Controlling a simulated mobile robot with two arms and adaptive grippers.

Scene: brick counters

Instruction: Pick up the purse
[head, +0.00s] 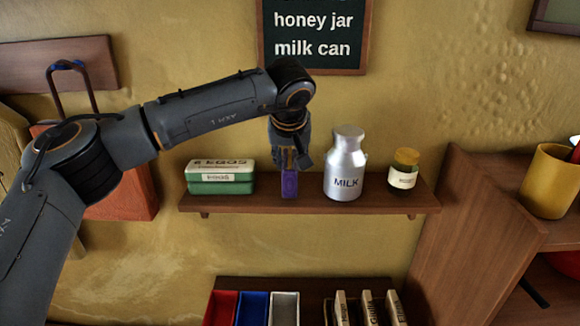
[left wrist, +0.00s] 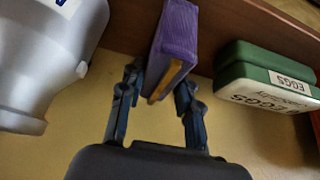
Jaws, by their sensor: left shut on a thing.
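A small purple purse (head: 289,185) with a yellow-orange edge stands upright at the wooden shelf (head: 265,204), between the egg carton and the milk can. My left gripper (head: 291,159) comes down on it from above and is shut on it. The left wrist view shows the purse (left wrist: 174,42) between the two fingers of the left gripper (left wrist: 159,83). I cannot tell whether the purse still touches the shelf. My right gripper is not in view.
The silver milk can (head: 345,165) stands close on the right, with a small yellow-capped jar (head: 404,171) beyond. The green-and-white egg carton (head: 220,177) is on the left. A reddish-brown bag (head: 125,203) hangs behind my arm. Coloured bins (head: 252,308) are below.

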